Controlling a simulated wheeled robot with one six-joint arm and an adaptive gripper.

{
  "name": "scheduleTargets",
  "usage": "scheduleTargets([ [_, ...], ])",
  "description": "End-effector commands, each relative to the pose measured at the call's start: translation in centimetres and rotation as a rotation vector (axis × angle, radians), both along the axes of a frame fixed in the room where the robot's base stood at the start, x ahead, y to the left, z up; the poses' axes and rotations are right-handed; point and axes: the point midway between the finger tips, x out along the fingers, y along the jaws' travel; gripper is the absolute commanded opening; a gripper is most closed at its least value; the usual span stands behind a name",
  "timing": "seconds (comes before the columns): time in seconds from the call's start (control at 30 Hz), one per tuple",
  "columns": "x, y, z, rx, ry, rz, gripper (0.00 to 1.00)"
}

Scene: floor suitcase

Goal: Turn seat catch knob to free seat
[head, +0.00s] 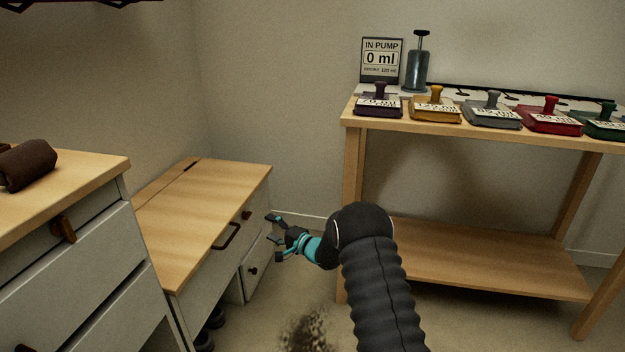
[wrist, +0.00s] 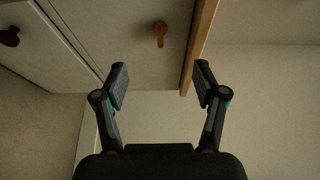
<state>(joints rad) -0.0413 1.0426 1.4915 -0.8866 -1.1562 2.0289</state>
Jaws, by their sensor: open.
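The wooden seat (head: 205,195) is the lid of a low grey bench at the left of the head view, and it lies flat and closed. The seat catch knob (head: 247,215) is a small brown knob on the bench front, just under the seat edge. It also shows in the wrist view (wrist: 160,33), beside the wooden seat edge (wrist: 199,45). My gripper (head: 274,238) is open and empty in front of the bench. In the wrist view its two fingertips (wrist: 162,80) are apart, with the knob beyond the gap between them, not touched.
The bench front also has a dark bar handle (head: 228,236) and a small door with a dark knob (head: 253,270). A taller drawer cabinet (head: 75,255) stands at the near left. A wooden shelf table (head: 475,127) with coloured blocks stands at the right. Floor shows between them.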

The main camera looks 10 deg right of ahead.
Motion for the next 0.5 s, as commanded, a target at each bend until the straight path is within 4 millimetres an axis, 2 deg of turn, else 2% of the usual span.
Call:
scheduleTargets([
  [0.23,-2.9,-3.3,0.0,0.001,0.002,-0.002,0.71],
  [0.5,-2.1,-4.7,4.5,-0.134,-0.056,-0.093,0.71],
])
